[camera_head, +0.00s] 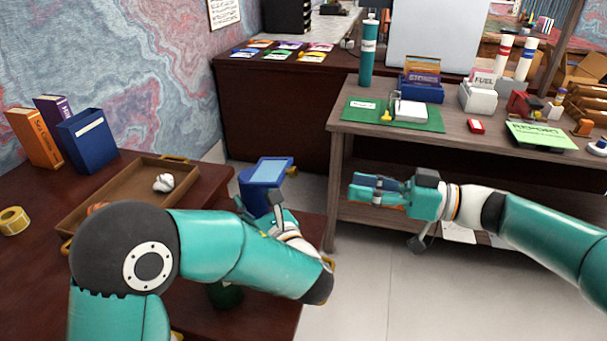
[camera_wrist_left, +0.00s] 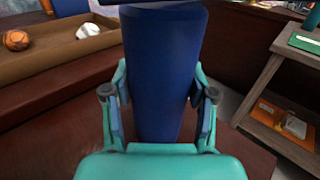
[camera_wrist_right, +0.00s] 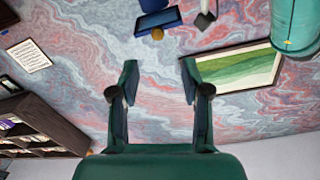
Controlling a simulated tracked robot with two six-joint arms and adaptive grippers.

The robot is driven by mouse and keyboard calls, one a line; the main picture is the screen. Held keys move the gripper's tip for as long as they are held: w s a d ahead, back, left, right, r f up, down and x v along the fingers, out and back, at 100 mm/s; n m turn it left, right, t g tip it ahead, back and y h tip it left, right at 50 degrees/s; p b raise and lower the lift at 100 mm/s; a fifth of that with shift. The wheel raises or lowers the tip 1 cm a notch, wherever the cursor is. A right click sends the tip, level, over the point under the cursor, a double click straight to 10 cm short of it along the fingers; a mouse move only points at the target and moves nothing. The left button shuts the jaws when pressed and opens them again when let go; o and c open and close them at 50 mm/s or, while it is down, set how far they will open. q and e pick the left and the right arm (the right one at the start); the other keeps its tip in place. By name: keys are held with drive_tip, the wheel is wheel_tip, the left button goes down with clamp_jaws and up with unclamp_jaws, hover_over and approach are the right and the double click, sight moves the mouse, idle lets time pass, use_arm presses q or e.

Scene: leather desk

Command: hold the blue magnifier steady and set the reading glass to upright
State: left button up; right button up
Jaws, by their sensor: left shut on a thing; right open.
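The blue magnifier (camera_head: 254,196) is above the desk's right edge in the head view, with a pale blue rectangular glass (camera_head: 270,171) in a dark blue frame on top. The glass looks tilted, not upright. My left gripper (camera_head: 262,212) is shut on the magnifier's body; the left wrist view shows the dark blue body (camera_wrist_left: 163,60) between its fingers. My right gripper (camera_head: 364,188) is open and empty, to the right of the magnifier and apart from it. The glass (camera_wrist_right: 158,20) also shows at the top of the right wrist view, with a small orange-brown knob (camera_wrist_right: 157,34).
A brown tray (camera_head: 105,195) with a white lump lies on the dark desk (camera_head: 195,300). A blue box (camera_head: 87,140) and books stand behind it. A wooden side table (camera_head: 345,120) with boxes and a green mat stands behind my right gripper. Open floor lies between.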

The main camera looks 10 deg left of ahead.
sight(297, 174)
drive_tip(key=a, duration=0.7)
drive_tip(key=w+a, duration=0.1)
drive_tip(key=a, duration=0.3)
drive_tip(key=shift+a, duration=0.1)
clamp_jaws()
